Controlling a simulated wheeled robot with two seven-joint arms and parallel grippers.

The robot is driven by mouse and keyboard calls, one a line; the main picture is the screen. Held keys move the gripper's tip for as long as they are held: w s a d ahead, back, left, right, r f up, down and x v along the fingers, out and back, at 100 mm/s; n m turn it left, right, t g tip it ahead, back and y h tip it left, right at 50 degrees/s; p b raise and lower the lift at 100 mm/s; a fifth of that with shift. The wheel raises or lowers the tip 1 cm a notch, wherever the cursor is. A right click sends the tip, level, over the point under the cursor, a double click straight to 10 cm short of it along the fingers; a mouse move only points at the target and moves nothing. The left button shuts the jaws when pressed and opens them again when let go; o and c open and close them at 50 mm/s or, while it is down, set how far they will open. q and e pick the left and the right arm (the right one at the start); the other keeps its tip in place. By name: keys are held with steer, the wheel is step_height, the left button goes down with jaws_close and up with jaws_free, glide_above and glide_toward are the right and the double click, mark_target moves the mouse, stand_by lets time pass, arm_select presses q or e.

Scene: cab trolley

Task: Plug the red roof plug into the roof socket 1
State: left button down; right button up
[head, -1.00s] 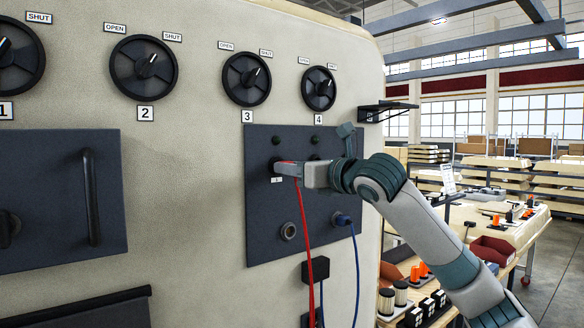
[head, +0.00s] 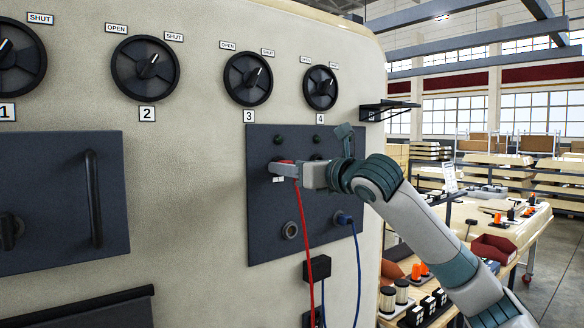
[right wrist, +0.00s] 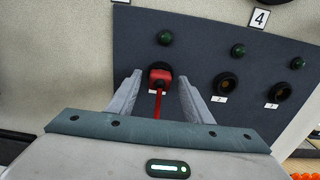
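The red roof plug (head: 284,162) sits at the leftmost socket of the upper row on the dark panel (head: 265,215). In the right wrist view the plug (right wrist: 161,77) covers that socket, a dark ring showing around it. The label under it is too small to read surely. The red cord hangs down from the plug. My right gripper (right wrist: 159,80) is open, one finger on each side of the plug with visible gaps. In the head view the right gripper (head: 290,169) is right at the panel. My left gripper is not in view.
Two empty-looking sockets (right wrist: 228,83) (right wrist: 280,91) lie to the right under green lamps. Below are an open round socket (head: 290,230) and a blue plug (head: 343,218) with its cord. Black valve wheels (head: 248,79) line the wall above. A parts table stands at the right.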

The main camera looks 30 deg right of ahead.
steer(key=shift+s, duration=0.15)
steer(key=s+d+b, duration=0.1)
steer(key=s+b, duration=0.5)
steer(key=s, duration=1.1)
steer(key=shift+d, duration=0.15)
steer(key=shift+o, duration=0.3)
steer(key=o, duration=1.1)
steer(key=shift+s, duration=0.1)
